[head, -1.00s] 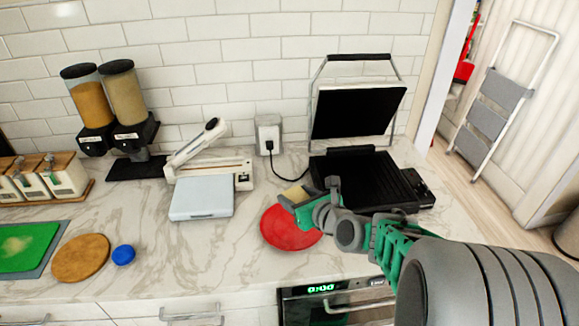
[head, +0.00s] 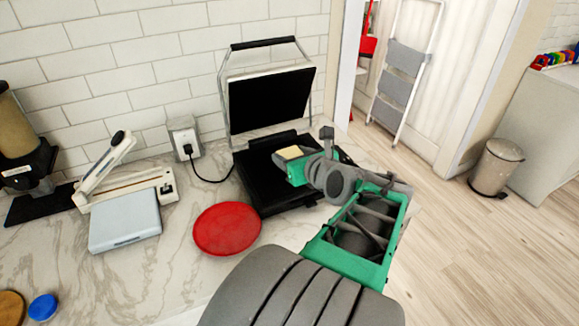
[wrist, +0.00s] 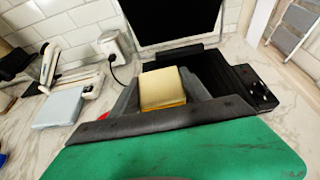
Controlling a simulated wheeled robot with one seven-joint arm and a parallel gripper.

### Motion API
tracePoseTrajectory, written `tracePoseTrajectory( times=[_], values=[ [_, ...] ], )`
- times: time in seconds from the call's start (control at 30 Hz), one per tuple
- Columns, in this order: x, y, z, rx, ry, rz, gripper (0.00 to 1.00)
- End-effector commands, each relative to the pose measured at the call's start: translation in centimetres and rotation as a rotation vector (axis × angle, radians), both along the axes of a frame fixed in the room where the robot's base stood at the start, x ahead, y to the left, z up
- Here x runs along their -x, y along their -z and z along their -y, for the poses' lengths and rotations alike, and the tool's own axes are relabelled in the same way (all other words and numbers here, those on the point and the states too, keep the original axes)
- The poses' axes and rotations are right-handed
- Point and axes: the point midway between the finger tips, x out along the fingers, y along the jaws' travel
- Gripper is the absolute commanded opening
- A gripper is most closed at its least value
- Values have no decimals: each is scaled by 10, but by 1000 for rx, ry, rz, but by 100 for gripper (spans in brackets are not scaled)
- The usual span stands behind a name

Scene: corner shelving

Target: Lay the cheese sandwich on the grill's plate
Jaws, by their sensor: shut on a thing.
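The cheese sandwich (wrist: 163,87) shows in the wrist view as a pale bread slice with an orange edge, held between the fingers of my gripper (wrist: 165,105). In the head view the sandwich (head: 290,153) is at the tip of my gripper (head: 292,162), over the grill's plate. The grill (head: 268,100) is open, with its lid raised against the wall side. Its black lower plate (head: 262,180) is partly hidden by my gripper and arm. I cannot tell whether the sandwich touches the plate.
A red plate (head: 227,228) lies empty on the counter left of the grill. A white scale-like device (head: 125,222) and a wall outlet (head: 185,140) with the grill's cord are further left. Open floor with a bin (head: 497,167) is at the right.

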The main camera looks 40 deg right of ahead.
Motion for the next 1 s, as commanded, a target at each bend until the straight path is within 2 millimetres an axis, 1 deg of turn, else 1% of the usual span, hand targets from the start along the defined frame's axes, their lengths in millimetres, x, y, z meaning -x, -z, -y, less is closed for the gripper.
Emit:
tracePoseTrajectory(
  times=[0.03, 0.07, 0.13, 0.27, 0.43, 0.5, 0.6, 0.83, 0.93, 1.0],
  values=[
    [5, -1, 6, 1, 16, -1, 11],
    [6, -1, 9, 0, 22, -2, 11],
    [2, 3, 18, -4, 25, -3, 11],
    [-20, 19, 42, -8, 22, -5, 11],
    [-51, 40, 80, -6, 23, -5, 11],
    [-59, 59, 90, -7, 24, -5, 11],
    [-70, 79, 103, -5, 24, -5, 11],
    [-82, 102, 118, -3, 25, -4, 11],
    [-81, 119, 116, -5, 24, -5, 11],
    [-81, 127, 117, -2, 25, -3, 11]
  ],
)
